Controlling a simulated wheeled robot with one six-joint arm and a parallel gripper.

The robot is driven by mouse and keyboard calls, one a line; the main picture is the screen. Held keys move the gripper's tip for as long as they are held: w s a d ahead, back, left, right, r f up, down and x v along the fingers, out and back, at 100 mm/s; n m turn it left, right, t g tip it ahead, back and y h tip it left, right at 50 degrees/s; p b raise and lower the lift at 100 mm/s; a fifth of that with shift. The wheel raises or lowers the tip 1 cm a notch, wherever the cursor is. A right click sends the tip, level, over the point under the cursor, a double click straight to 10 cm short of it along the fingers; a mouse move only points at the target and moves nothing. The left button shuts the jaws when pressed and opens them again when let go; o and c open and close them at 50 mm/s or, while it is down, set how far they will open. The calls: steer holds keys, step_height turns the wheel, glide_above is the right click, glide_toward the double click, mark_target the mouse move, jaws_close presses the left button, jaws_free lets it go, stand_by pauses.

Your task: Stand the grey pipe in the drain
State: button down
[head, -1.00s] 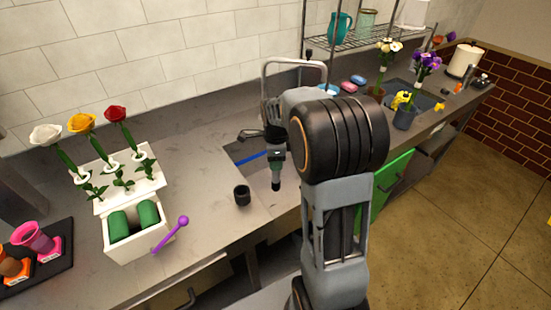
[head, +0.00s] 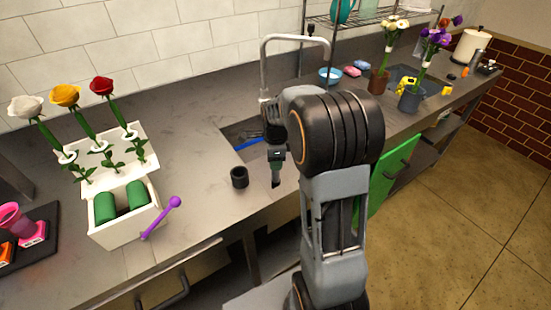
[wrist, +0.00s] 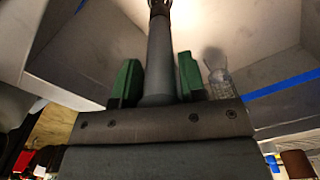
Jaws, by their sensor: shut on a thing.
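My gripper (head: 277,160) is shut on the grey pipe (wrist: 160,62), which stands out between its green fingers in the wrist view. In the head view the short end of the pipe (head: 276,182) points down below the fingers, near the front of the sink. A dark ring shows at the pipe's far end in the wrist view; I cannot tell whether it is part of the pipe. A short black open cylinder (head: 239,178), possibly the drain, stands on the counter left of the gripper, apart from the pipe. My arm hides part of the sink.
A blue strip (head: 247,145) lies at the sink (head: 232,132) behind the gripper. A faucet (head: 292,40) rises behind.

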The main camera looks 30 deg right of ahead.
mark_target(276, 175)
steer(key=shift+f+b, duration=1.45)
steer(key=shift+f, duration=1.3)
steer(key=shift+f+b, duration=0.5)
steer(key=shift+f, duration=0.3)
steer(key=shift+f+b, duration=0.25)
steer(key=shift+b, duration=0.1)
steer(key=c, duration=0.6)
jaws_free()
step_height(276, 175, up, 14)
steer(key=shift+f+p, duration=0.1)
steer(key=shift+p, duration=0.85)
